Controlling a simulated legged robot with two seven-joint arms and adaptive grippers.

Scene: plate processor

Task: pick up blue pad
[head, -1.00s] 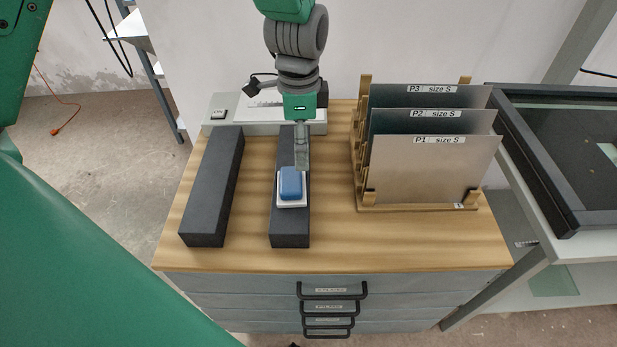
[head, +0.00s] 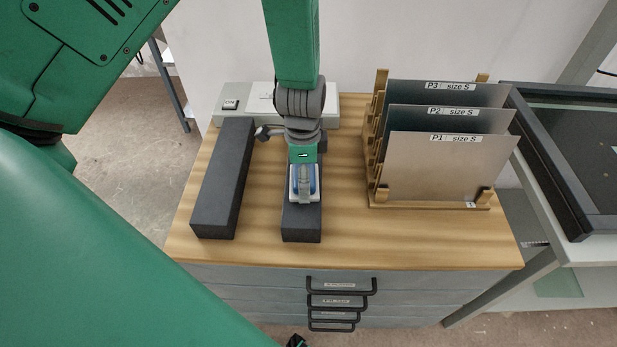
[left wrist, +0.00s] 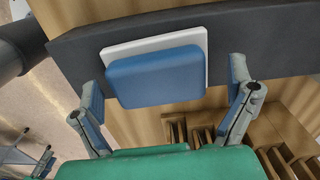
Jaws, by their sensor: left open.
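The blue pad (left wrist: 155,77) has a white base (left wrist: 198,40) and lies on the right one of two dark grey blocks (head: 302,223). In the head view the blue pad (head: 314,182) is partly hidden behind my left gripper (head: 304,192), which is over it. In the left wrist view my left gripper (left wrist: 167,82) is open, with one finger on each side of the pad and gaps between the fingers and the pad.
Another dark block (head: 223,180) lies to the left. A wooden rack (head: 420,206) with upright plates P1 (head: 450,168), P2 and P3 stands close on the right. A grey device (head: 232,108) sits at the back. The wooden top's front strip (head: 400,240) is clear.

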